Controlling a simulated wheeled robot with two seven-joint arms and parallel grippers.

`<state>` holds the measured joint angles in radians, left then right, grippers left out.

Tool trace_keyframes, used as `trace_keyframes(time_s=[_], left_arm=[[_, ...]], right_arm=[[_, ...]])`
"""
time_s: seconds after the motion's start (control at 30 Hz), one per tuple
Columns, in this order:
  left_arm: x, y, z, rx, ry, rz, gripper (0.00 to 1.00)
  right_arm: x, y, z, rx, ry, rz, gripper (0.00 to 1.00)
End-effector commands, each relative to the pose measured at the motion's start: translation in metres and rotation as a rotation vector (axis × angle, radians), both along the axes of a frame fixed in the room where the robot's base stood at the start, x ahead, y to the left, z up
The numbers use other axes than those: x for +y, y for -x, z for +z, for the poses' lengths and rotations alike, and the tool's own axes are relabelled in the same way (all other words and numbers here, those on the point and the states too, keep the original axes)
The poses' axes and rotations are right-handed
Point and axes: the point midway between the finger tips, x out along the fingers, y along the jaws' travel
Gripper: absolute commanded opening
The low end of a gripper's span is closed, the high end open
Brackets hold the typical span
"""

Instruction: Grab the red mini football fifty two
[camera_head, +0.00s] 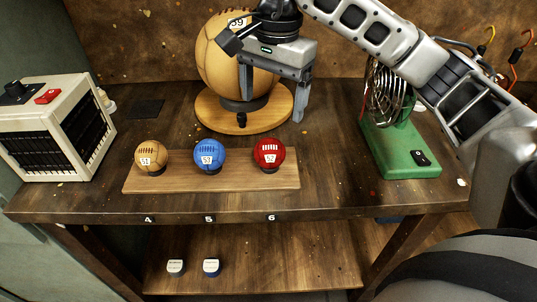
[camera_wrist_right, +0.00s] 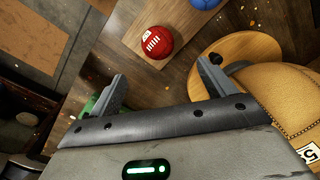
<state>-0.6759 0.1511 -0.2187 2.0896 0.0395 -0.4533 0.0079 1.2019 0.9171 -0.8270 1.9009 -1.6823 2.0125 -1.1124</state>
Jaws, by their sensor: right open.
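The red mini football (camera_head: 269,153), marked 52, sits at the right end of a wooden board (camera_head: 220,184) on the table. In the right wrist view the red ball (camera_wrist_right: 157,42) lies beyond the fingertips, roughly between them in direction, with a clear gap. My right gripper (camera_head: 271,119) is open and empty, above and behind the board, in front of the large tan ball (camera_head: 222,75). It also shows in the right wrist view (camera_wrist_right: 162,72). A blue ball (camera_head: 209,155) and a tan ball (camera_head: 150,157) stand left of the red one. My left gripper is not seen.
A green-based fan (camera_head: 403,150) stands at the right and a cream heater box (camera_head: 62,128) at the left. The large tan ball rests on a round wooden stand (camera_head: 216,117). Two small labelled items (camera_head: 211,267) lie on the lower shelf.

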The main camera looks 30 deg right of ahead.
Motion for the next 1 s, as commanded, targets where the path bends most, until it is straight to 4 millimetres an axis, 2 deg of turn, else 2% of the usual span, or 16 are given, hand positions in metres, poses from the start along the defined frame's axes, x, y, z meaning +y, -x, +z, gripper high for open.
trace_keyframes(time_s=[0.03,0.1,0.23,0.53,0.8,1.0], left_arm=[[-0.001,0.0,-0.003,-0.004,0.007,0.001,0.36],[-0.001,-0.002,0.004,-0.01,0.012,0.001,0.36],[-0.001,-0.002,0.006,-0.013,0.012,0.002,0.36],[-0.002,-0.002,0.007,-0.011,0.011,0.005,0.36],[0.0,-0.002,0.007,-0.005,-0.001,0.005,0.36],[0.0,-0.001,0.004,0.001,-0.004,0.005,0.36]], right_arm=[[0.001,0.001,-0.017,0.006,-0.003,0.0,0.82],[0.001,0.0,-0.028,0.005,0.0,-0.002,0.82],[0.002,-0.002,-0.049,0.003,-0.003,-0.001,0.82],[0.003,-0.001,-0.073,0.003,-0.003,-0.001,0.82],[0.005,0.001,-0.11,0.002,-0.005,-0.001,0.82],[0.005,0.0,-0.115,-0.002,-0.004,-0.001,0.82]])
